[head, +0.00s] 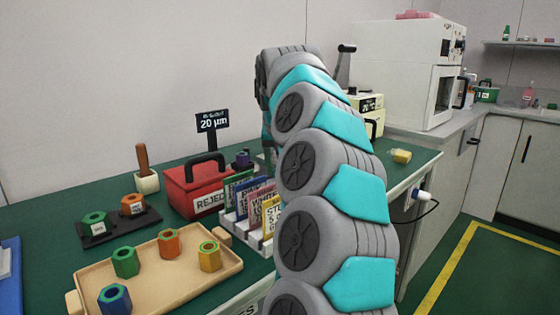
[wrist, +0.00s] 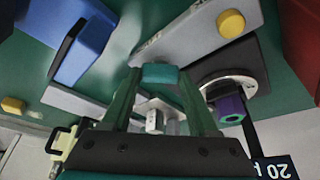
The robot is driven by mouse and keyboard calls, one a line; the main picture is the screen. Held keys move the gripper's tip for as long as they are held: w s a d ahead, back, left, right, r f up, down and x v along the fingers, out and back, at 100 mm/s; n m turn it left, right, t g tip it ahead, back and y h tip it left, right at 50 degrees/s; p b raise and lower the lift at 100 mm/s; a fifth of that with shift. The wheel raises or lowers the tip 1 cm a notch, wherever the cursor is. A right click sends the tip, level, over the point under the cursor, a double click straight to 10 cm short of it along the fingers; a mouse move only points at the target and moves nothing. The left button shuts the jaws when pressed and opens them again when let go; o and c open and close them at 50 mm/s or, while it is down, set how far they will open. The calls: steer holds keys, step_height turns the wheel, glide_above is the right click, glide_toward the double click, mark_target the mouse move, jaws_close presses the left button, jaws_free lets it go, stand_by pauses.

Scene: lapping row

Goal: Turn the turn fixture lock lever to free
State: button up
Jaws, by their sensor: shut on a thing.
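In the wrist view, my gripper (wrist: 160,75) reaches in from the bottom edge, its two dark green fingers shut on a short teal piece that looks like the grip of the lock lever (wrist: 160,74). A pale grey post (wrist: 154,120) shows between the fingers. Right of them is a dark block with a pale ring marked with a scale (wrist: 228,82), with a purple hexagonal part (wrist: 230,108) beside it. The lever's exact angle and its free mark cannot be made out. In the head view my arm hides the gripper and lever.
In the head view, a red reject box (head: 192,187), a card rack (head: 262,238) and a tan tray (head: 160,268) with coloured nuts stand left of my arm. A 20 µm sign (head: 212,122) rises behind. A white machine (head: 400,70) stands on the right.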

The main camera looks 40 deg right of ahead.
steer(key=n+p, duration=0.1)
steer(key=n+y+p, duration=0.1)
steer(key=n, duration=0.1)
steer(key=n+t+p, duration=0.1)
steer(key=shift+s+d+r+n+y, duration=0.1)
steer(key=shift+d+r+n+y, duration=0.05)
steer(key=shift+r+n+y, duration=0.15)
steer(key=shift+d+f+n+y+p, duration=0.15)
steer(key=shift+n+y+p, duration=0.55)
steer(key=shift+n, duration=1.6)
steer(key=o, duration=1.4)
steer(key=shift+f, duration=0.1)
steer(key=shift+v, duration=3.9)
